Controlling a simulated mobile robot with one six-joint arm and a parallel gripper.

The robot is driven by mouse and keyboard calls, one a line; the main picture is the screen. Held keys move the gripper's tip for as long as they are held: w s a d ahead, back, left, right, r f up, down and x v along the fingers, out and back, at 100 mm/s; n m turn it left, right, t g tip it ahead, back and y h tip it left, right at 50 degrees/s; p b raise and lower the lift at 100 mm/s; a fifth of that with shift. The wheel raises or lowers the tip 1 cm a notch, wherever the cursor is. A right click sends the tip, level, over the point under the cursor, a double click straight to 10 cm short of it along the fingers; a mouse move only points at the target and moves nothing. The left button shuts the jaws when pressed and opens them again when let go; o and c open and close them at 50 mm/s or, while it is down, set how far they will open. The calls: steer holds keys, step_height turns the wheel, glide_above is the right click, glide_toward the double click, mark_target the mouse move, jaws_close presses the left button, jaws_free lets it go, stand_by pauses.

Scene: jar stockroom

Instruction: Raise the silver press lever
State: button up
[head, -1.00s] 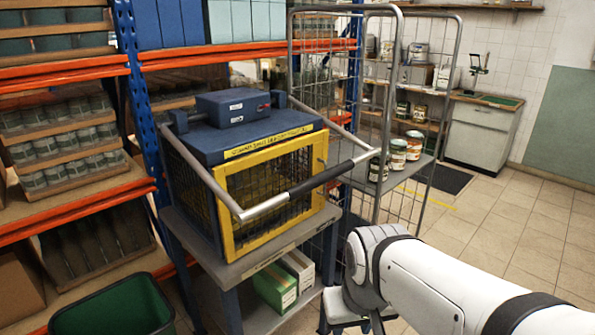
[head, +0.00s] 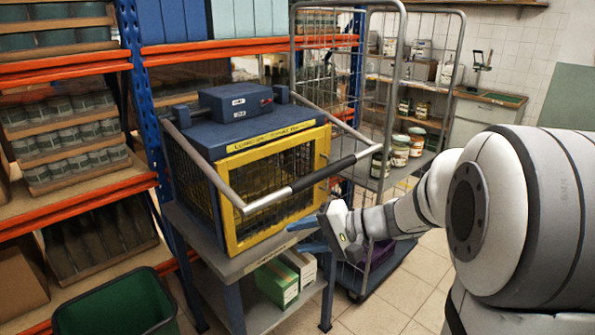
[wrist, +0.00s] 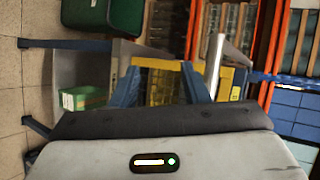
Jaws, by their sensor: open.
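The silver press lever (head: 268,202) is a U-shaped bar with a black grip in its middle. It runs from both sides of the blue press box (head: 233,136) and crosses in front of its yellow mesh front (head: 236,238). My gripper (head: 301,235) is open and empty, below and in front of the lever's crossbar, apart from it in the head view. The wrist view is turned sideways. There the two blue fingers (wrist: 160,82) point at the yellow frame, and the silver bar (wrist: 215,62) shows just right of the right finger.
The press stands on a grey table (head: 240,264) with green and white boxes below. A wire roll cage (head: 401,60) with jars stands behind my gripper. Orange and blue racking (head: 145,90) stands at left. A green bin (head: 125,305) is at lower left.

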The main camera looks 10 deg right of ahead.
steer(key=w+d+r+m+t, duration=0.25)
steer(key=w+d+t, duration=0.25)
steer(key=w, duration=0.3)
steer(key=m+t, duration=0.3)
steer(key=t, duration=0.2)
glide_toward(325, 176)
steer(key=x, duration=0.3)
steer(key=shift+w+a+r+h, duration=0.3)
steer(key=shift+w+a+h, duration=0.05)
steer(key=shift+w+h, duration=0.1)
steer(key=p+x, duration=0.1)
steer(key=x, duration=0.5)
steer(key=shift+w+a+p, duration=0.3)
steer(key=shift+c, duration=0.2)
steer(key=shift+f, duration=0.1)
jaws_close()
